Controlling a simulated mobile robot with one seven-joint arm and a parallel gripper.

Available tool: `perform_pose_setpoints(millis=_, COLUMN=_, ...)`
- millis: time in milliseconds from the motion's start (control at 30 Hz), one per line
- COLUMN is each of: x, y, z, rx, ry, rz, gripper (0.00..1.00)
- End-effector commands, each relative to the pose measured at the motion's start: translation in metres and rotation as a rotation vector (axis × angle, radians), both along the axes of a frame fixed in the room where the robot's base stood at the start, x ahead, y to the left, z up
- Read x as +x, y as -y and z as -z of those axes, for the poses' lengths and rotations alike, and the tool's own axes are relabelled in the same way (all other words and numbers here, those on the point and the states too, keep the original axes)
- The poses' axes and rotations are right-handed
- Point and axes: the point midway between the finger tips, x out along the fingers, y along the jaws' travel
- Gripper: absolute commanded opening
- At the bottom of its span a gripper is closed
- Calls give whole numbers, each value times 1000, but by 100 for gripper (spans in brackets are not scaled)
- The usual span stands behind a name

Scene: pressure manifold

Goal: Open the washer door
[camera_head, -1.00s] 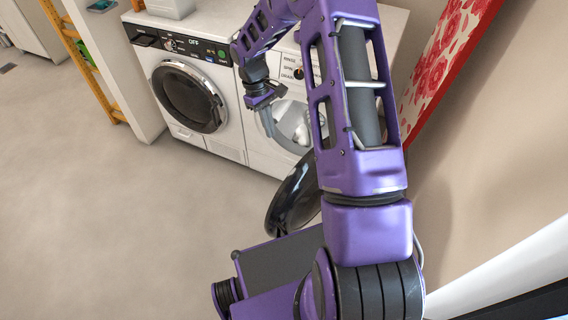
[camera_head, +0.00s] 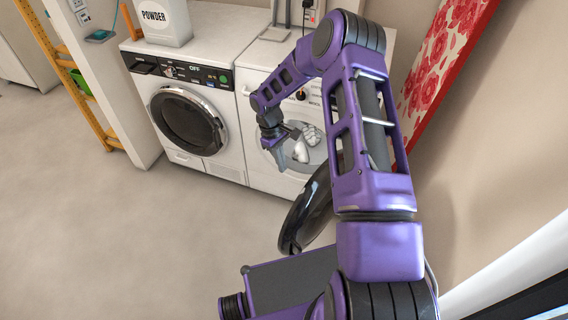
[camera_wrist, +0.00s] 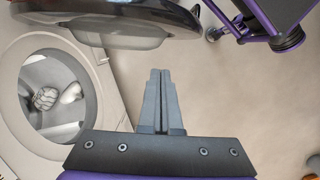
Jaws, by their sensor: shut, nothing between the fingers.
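The right-hand machine, the washer (camera_head: 256,88), has a white front with rinse and spin labels. Its round dark door (camera_head: 308,208) stands swung wide open toward the right, partly behind my arm. In the wrist view the door (camera_wrist: 120,22) crosses the top, and the open drum (camera_wrist: 58,92) at left shows pale items inside. My gripper (camera_head: 281,161) is in front of the drum opening in the head view. In the wrist view my gripper (camera_wrist: 159,72) has its fingers together and empty, below the door's edge and apart from it in the picture.
A second machine (camera_head: 190,118) with its round door closed stands to the left. A white powder box (camera_head: 163,22) is on top of it. An orange shelf (camera_head: 85,85) is farther left. A red floral board (camera_head: 440,60) leans at right. The floor (camera_head: 120,235) at left is clear.

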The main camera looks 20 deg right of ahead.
Motion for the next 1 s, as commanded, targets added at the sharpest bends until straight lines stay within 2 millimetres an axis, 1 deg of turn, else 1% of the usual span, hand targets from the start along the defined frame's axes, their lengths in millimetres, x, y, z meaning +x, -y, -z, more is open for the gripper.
perform_pose_setpoints(millis=33, x=-4, y=2, z=12, rx=1, ry=-4, rz=0, gripper=0)
perform_pose_setpoints(millis=100, x=-7, y=3, z=28, rx=1, ry=-5, rz=1, gripper=0)
perform_pose_setpoints(millis=300, x=-15, y=9, z=67, rx=1, ry=-3, rz=0, gripper=0)
perform_pose_setpoints(millis=367, x=-23, y=17, z=63, rx=0, ry=-1, rz=3, gripper=0)
perform_pose_setpoints(millis=433, x=-32, y=22, z=63, rx=0, ry=-1, rz=2, gripper=0)
perform_pose_setpoints(millis=600, x=-43, y=31, z=64, rx=0, ry=0, rz=1, gripper=0)
perform_pose_setpoints(millis=1000, x=-46, y=32, z=64, rx=-1, ry=1, rz=0, gripper=0)
